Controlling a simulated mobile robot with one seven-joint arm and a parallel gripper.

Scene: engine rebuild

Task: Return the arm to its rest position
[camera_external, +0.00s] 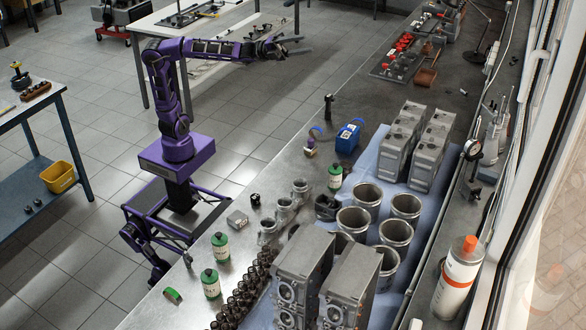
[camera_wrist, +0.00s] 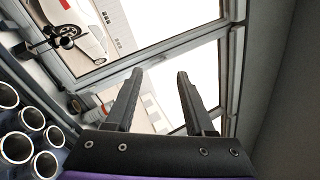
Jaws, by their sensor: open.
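My purple arm (camera_external: 168,85) rises from my purple base at the left side of the long workbench, and its forearm reaches level to the right. My gripper (camera_external: 290,45) is at the arm's end, high over the left edge of the bench, apart from everything. In the wrist view my gripper (camera_wrist: 155,95) shows two dark fingers spread apart with nothing between them. Behind the fingers are window panes and a window frame.
A blue box (camera_external: 348,136) stands mid-bench. A white table (camera_external: 160,25) stands behind my arm. A blue table with a yellow bin (camera_external: 58,177) is at left.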

